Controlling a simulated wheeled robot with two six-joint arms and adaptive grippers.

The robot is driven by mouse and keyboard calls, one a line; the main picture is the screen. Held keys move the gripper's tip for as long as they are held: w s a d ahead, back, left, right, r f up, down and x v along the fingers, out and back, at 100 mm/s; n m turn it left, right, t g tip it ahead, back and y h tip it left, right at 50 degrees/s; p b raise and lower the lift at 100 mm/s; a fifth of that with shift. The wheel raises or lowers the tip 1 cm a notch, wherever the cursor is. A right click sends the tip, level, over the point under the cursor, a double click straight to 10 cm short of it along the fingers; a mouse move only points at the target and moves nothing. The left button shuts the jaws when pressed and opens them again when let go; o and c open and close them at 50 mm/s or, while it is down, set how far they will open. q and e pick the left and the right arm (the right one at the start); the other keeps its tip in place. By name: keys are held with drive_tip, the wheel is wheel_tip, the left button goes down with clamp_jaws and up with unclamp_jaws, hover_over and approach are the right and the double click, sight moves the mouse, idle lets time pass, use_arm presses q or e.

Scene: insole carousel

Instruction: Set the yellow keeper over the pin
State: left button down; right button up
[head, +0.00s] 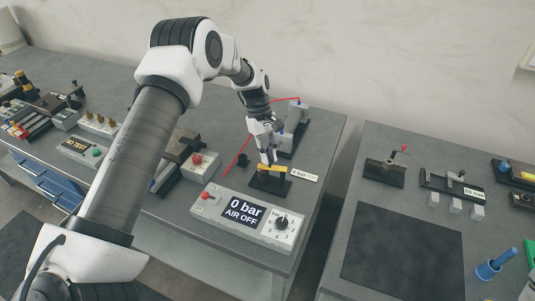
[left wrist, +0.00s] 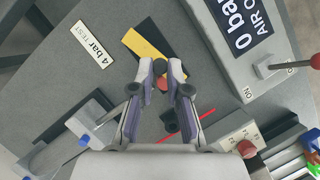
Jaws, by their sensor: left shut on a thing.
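The yellow keeper (head: 272,169) is a flat bar at the black base block (head: 268,186) behind the control box. My left gripper (head: 267,157) is above the block, pointing down, and shut on the keeper. In the left wrist view the left gripper (left wrist: 160,69) has a dark round part and a red part between its fingers. I cannot make out the pin; the gripper and keeper may hide it. My right gripper is out of view.
A control box (head: 248,216) reading "0 bar AIR OFF" stands in front of the block. A "4 bar TEST" label (head: 304,177) lies to the right. A red line (head: 238,157) and a small black part (head: 243,159) are at left. A second table (head: 345,165) stands right, across a gap.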

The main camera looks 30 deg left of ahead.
use_arm(q)
drive_tip(key=shift+s+f, duration=0.2)
drive_tip(key=shift+f, duration=0.05)
drive_tip(key=c, duration=1.2)
unclamp_jaws()
drive_tip(key=shift+d, duration=0.1)
drive_tip(key=shift+o, duration=0.5)
drive_tip(key=shift+w, duration=0.45)
drive_tip(key=v, duration=1.2)
